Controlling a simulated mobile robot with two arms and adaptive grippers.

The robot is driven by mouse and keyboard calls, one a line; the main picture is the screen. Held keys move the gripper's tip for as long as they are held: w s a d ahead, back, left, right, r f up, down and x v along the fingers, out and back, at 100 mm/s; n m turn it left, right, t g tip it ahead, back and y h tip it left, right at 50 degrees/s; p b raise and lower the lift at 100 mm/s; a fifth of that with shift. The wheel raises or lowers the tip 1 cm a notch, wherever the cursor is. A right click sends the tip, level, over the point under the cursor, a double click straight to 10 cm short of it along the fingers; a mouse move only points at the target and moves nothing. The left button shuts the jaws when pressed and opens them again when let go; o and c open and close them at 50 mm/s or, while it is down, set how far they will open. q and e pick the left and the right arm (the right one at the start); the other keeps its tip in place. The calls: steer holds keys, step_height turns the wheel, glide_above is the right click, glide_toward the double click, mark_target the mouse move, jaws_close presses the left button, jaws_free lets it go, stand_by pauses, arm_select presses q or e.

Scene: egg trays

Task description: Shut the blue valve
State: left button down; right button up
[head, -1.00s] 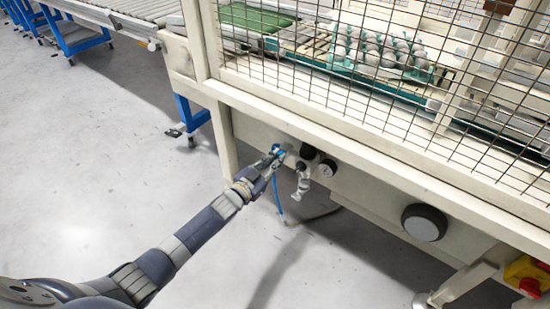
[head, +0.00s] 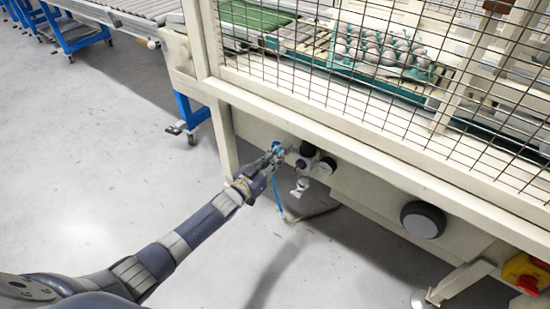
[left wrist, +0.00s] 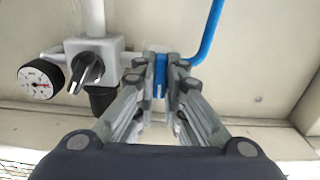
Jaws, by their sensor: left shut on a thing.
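The blue valve (head: 276,146) is on the pale front panel of the machine, left of the black knob. In the head view it is small and mostly covered by my gripper. My left gripper (head: 273,156) is at the valve, shut on its blue handle. In the left wrist view, the blue handle (left wrist: 159,76) stands between the two fingertips (left wrist: 160,88), pointing toward the camera. The valve body behind it is partly hidden by the fingers. My right gripper is not in view.
Beside the valve are a black knob (head: 308,149), a round gauge (head: 327,166) and a pale fitting below (head: 300,187). A blue hose (head: 279,196) hangs under my gripper. A mesh guard (head: 400,80) is above.

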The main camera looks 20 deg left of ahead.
arm_select(q)
steer(key=c, duration=1.7)
jaws_free()
steer(key=shift+w+r, duration=0.1)
steer(key=v, duration=1.2)
steer(key=shift+d, duration=0.1)
